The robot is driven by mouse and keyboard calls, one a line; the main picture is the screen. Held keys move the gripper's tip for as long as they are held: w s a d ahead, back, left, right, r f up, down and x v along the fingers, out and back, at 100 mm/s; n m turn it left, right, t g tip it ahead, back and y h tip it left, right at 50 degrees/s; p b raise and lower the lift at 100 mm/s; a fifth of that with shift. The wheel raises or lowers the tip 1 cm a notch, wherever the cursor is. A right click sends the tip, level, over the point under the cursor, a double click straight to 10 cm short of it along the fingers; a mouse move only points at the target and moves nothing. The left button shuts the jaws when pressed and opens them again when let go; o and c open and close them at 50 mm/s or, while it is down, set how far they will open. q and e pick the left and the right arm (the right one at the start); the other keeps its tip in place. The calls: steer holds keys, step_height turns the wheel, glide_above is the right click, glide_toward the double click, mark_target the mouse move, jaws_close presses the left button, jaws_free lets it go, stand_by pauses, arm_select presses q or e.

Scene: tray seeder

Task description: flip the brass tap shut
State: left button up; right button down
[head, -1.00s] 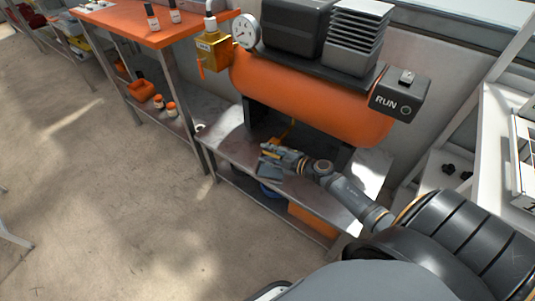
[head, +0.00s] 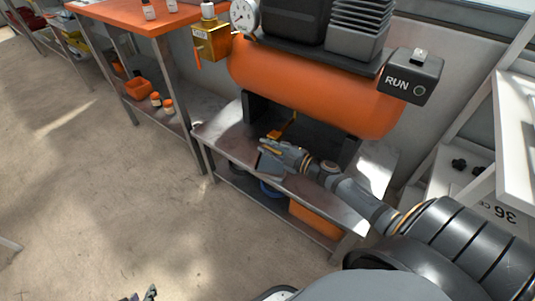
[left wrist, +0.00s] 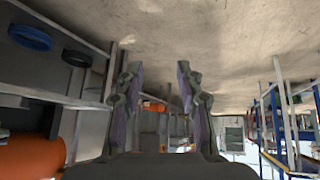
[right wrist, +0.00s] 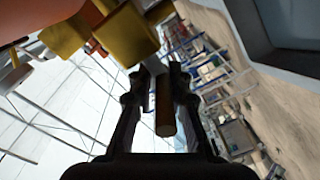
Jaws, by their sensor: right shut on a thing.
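A brass tap (head: 288,128) shows under the orange tank, behind my right gripper (head: 268,150). My right gripper is low over the metal bench, with a thin yellow bar along its fingertips. In the right wrist view, a brass-brown bar (right wrist: 165,112) lies between the nearly closed fingers; it looks like the tap's lever. Yellow-brass blocks (right wrist: 130,35) stand just beyond them. Whether the tap is open or shut cannot be told. My left gripper (left wrist: 160,105) is open and empty; its fingertips show at the bottom of the head view (head: 145,294).
The orange tank (head: 310,90) carries black machinery, a gauge (head: 243,14) and a RUN box (head: 410,75) with a green light. A brass valve block with an orange lever (head: 211,42) is at the tank's left. The orange-topped table (head: 140,18) stands left; floor in front is clear.

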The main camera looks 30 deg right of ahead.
steer(key=shift+s+f+b, duration=0.15)
steer(key=shift+f+b, duration=0.35)
steer(key=shift+b, duration=0.3)
steer(key=shift+t+b, duration=0.4)
steer(key=shift+b, duration=0.25)
steer(key=shift+r, duration=0.1)
arm_select(q)
steer(key=w+r+t, duration=0.8)
steer(key=w+r, duration=0.1)
steer(key=r, duration=0.3)
steer(key=shift+w+a, duration=0.25)
steer(key=shift+a, duration=0.05)
arm_select(e)
steer(key=shift+d, duration=0.1)
steer(key=c, duration=1.4)
jaws_free()
steer(key=shift+o, duration=0.2)
steer(key=shift+r, duration=0.1)
